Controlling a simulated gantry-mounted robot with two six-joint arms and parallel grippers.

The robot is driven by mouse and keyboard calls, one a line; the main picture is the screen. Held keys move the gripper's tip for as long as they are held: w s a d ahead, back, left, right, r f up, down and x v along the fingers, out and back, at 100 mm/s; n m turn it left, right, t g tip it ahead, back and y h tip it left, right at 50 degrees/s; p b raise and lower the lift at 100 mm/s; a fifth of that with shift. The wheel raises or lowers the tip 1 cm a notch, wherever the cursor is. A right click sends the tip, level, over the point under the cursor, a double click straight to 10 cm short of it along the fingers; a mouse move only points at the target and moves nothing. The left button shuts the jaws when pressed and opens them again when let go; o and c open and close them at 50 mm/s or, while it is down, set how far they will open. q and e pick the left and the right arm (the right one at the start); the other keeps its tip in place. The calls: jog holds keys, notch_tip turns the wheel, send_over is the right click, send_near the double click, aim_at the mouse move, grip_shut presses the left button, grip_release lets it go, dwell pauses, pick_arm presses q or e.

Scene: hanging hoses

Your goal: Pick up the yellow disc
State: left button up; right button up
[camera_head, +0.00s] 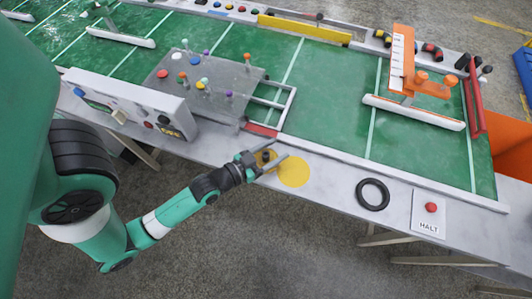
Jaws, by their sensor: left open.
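A flat yellow disc (294,173) lies on the grey front ledge of the table, below the middle of the picture. My left gripper (280,149) reaches in from the left. Its two fingers are spread, just left of and above the disc in the picture. A small dark yellow thing (266,156) shows between the fingers; I cannot tell whether they touch it. The gripper's height above the ledge is unclear. The right gripper is not in view.
A black ring (373,194) and a HALT plate with a red button (431,208) lie right of the disc. A grey pegged board (205,82) and a white control box (130,105) stand to the left. An orange fixture (405,70) stands at the right.

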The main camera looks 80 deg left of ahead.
pick_arm(q)
jog(key=shift+s, duration=0.1)
grip_shut()
dwell(0.4)
